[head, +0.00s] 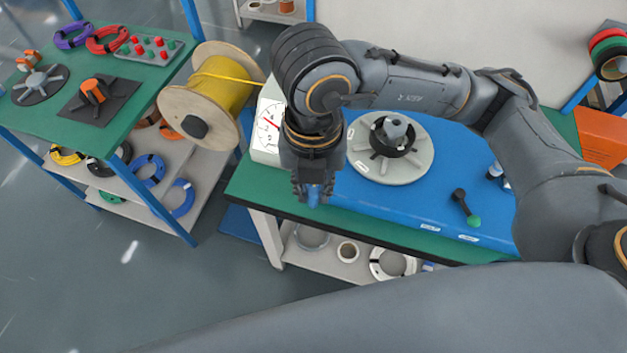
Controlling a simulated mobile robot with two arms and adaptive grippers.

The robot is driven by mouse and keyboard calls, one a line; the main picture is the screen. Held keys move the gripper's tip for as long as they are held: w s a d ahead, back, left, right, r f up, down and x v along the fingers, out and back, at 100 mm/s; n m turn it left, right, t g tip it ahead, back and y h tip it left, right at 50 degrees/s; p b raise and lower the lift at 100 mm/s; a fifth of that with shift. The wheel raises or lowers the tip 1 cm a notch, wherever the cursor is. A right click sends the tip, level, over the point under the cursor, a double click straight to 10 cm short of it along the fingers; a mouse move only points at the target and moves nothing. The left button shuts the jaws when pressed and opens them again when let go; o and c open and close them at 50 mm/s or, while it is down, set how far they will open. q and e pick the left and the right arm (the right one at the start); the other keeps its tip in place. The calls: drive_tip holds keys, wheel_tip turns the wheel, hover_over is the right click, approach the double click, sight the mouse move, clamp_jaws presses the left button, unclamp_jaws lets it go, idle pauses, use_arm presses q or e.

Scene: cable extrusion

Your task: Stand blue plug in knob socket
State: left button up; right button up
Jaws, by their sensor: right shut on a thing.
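My right gripper (313,197) hangs fingers down at the left front part of the blue-topped bench. It is shut on a blue piece, which I take to be the blue plug (315,192); the fingers hide most of it. A grey panel (128,50) with red and green knobs lies at the back of the green table on the left, far from the gripper. I cannot make out which spot on it is the knob socket. My left gripper is not in view.
A yellow cable spool (173,109) stands between the left table (143,83) and the bench. A grey round plate with a hub (413,168), a green-knobbed lever (460,202) and a white gauge box (266,148) are on the bench. Floor is clear at the lower left.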

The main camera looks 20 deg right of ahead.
drive_tip(key=shift+f+b, duration=0.5)
drive_tip(key=shift+b, duration=0.15)
drive_tip(key=w+d+b, duration=0.3)
drive_tip(key=w+d, duration=0.4)
drive_tip(key=d, duration=0.4)
drive_tip(key=w+d+b, duration=0.3)
drive_tip(key=w+d, duration=0.5)
drive_tip(key=d, duration=0.4)
drive_tip(key=shift+w+b, duration=0.3)
idle(0.7)
